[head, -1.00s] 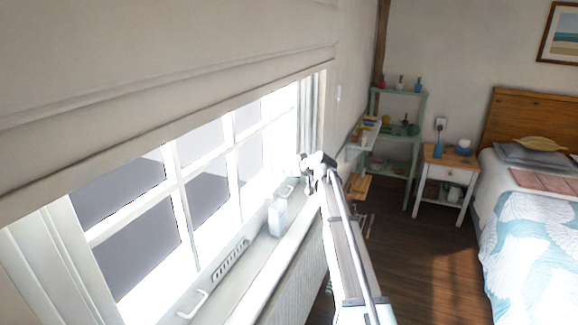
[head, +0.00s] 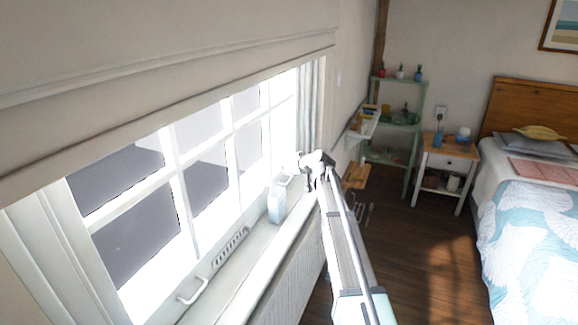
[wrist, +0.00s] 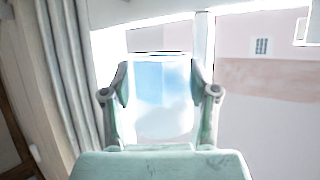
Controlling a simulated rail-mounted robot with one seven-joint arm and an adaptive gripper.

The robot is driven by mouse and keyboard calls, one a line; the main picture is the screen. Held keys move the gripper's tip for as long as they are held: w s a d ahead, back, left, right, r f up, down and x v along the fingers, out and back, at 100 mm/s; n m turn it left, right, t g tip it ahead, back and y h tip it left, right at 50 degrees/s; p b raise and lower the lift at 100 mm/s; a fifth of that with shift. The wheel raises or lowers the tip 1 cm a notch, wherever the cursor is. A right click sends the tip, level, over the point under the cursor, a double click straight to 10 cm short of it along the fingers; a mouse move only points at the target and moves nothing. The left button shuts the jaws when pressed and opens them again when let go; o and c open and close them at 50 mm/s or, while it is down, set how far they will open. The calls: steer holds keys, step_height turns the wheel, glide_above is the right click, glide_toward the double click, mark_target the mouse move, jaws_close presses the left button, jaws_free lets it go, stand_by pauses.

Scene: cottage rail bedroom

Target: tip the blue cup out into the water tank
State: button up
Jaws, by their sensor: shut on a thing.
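My gripper (head: 310,163) is at the far end of my outstretched arm in the head view, beside the window and above the sill's right part. In the wrist view my gripper (wrist: 161,95) has its two fingers on either side of a pale, washed-out thing, blue above and white below, which I take for the blue cup (wrist: 162,80). In the head view the cup cannot be made out. A pale translucent container (head: 277,204), probably the water tank, stands on the sill just left of my gripper and nearer the camera.
The white sill (head: 250,245) runs along the bright window, with a vent grille and a pale handle (head: 194,290). A radiator (head: 290,275) is below. A green shelf (head: 398,120), nightstand (head: 447,160) and bed (head: 535,230) stand farther right.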

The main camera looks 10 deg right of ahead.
mark_target(285, 172)
steer(key=shift+s+f+b, duration=0.15)
steer(key=shift+f+b, duration=0.1)
steer(key=shift+b, duration=0.7)
steer(key=b, duration=0.2)
steer(key=s+n+t+b, duration=0.1)
steer(key=b, duration=0.2)
steer(key=shift+a+f+b, duration=0.3)
steer(key=shift+a+b, duration=0.05)
steer(key=shift+r+t, duration=0.1)
steer(key=shift+t, duration=0.2)
steer(key=shift+b, duration=0.9)
steer(key=s+n+t+b, duration=0.1)
steer(key=b, duration=0.4)
steer(key=shift+a+b, duration=0.35)
steer(key=shift+b, duration=0.05)
steer(key=shift+s+r+n+t+b, duration=0.1)
steer(key=shift+r+n+t+b, duration=0.05)
steer(key=shift+n+t+b, duration=0.2)
steer(key=shift+s+a+b, duration=0.15)
steer(key=shift+b, duration=1.15)
steer(key=b, duration=0.3)
steer(key=n+t+b, duration=0.1)
steer(key=b, duration=0.1)
steer(key=shift+s+a+b, duration=0.25)
steer(key=shift+s+b, duration=0.15)
steer(key=shift+r+n+t+b, duration=0.15)
steer(key=shift+n+t+b, duration=0.1)
steer(key=shift+b, duration=0.05)
